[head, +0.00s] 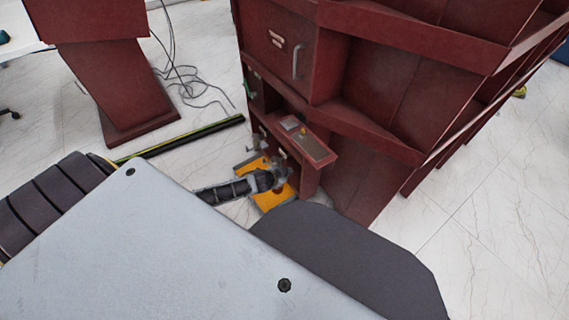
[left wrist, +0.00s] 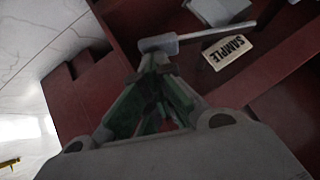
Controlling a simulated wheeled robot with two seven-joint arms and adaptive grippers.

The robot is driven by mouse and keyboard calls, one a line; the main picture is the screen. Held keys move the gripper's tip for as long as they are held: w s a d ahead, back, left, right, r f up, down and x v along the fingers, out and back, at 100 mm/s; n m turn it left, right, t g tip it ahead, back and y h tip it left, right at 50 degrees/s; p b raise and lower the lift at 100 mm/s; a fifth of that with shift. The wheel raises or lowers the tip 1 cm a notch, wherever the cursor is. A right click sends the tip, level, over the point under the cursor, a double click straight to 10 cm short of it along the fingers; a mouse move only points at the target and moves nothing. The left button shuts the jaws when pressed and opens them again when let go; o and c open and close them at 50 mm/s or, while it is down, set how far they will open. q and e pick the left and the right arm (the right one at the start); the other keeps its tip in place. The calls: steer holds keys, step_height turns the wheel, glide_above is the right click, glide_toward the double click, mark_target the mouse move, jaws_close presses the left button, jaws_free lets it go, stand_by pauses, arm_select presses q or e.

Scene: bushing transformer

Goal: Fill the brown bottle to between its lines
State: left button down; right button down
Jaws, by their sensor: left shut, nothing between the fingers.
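No brown bottle can be made out in either view. A pale label reading SAMPLE (left wrist: 229,47) is on the red panel beside the lever. My right gripper is not in view.
A small red ledge with a panel (head: 312,146) juts from the cabinet just above my gripper. A red stand (head: 115,90) is at the left, with loose black cables (head: 185,75) on the floor. A black and yellow strip (head: 185,138) lies nearby.

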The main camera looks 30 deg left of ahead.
arm_select(q)
steer(key=shift+s+a+f, duration=0.1)
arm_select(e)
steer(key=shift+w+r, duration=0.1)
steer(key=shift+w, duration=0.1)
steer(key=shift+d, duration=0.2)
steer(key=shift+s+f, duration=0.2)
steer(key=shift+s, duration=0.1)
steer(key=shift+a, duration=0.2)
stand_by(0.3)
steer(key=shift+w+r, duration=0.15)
